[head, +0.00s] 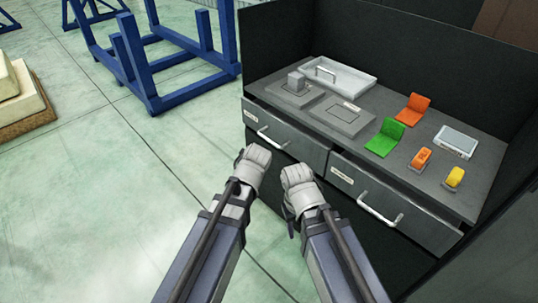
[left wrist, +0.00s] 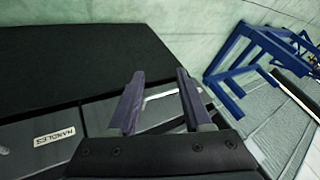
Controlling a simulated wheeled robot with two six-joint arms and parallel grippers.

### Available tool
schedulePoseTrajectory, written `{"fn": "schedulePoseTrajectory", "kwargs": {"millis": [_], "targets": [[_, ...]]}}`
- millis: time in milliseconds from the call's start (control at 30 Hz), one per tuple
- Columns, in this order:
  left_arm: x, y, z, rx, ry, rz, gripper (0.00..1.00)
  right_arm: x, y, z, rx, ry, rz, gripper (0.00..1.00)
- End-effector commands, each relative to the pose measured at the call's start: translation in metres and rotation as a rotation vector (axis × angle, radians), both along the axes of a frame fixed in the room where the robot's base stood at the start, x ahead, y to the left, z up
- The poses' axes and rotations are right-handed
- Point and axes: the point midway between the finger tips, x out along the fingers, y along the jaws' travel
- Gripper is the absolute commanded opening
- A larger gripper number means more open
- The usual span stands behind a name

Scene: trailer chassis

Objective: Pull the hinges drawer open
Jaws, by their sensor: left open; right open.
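Two grey drawers sit side by side under a worktop. The left drawer (head: 302,146) has a pale bar handle (head: 271,140) and a label too small to read. The right drawer (head: 419,228) has its own bar handle (head: 379,208) and a label. The left wrist view shows a label (left wrist: 55,135) that seems to read HANDLES. My left gripper (head: 254,160) is open at the left drawer's handle; a pale bar (left wrist: 162,98) shows between its fingers (left wrist: 157,78). Contact is unclear. My right gripper (head: 297,178) is open and empty in front of the drawers.
The worktop (head: 333,140) holds a white tray (head: 345,75), grey plates, green (head: 384,138) and orange (head: 412,109) hinge-like pieces, small orange and yellow parts, and a small device (head: 456,142). Blue frames (head: 160,60) stand behind on the left.

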Motion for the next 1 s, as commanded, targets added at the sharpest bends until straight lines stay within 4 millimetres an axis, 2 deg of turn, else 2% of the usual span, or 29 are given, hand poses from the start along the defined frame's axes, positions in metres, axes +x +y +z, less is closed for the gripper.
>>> {"fn": "schedulePoseTrajectory", "kwargs": {"millis": [33, 300, 500, 733, 900, 1000], "targets": [[0.020, 0.004, -0.026, 0.024, -0.059, -0.022, 0.50, 0.000, 0.000, -0.035, 0.000, 0.000, 0.000, 0.50], [0.105, 0.020, -0.054, 0.181, -0.383, -0.184, 0.50, 0.000, 0.000, -0.123, -0.001, -0.001, 0.000, 0.50], [0.151, 0.021, -0.071, 0.317, -0.599, -0.330, 0.50, 0.001, 0.000, -0.188, -0.001, -0.003, 0.000, 0.50], [0.186, 0.010, -0.096, 0.482, -0.823, -0.524, 0.50, 0.001, 0.000, -0.263, -0.001, -0.003, 0.001, 0.50], [0.199, -0.002, -0.117, 0.593, -0.959, -0.671, 0.50, 0.001, 0.000, -0.310, -0.002, -0.004, 0.001, 0.50], [0.202, -0.009, -0.126, 0.642, -1.018, -0.743, 0.50, 0.001, 0.000, -0.330, -0.002, -0.005, 0.002, 0.50]]}}
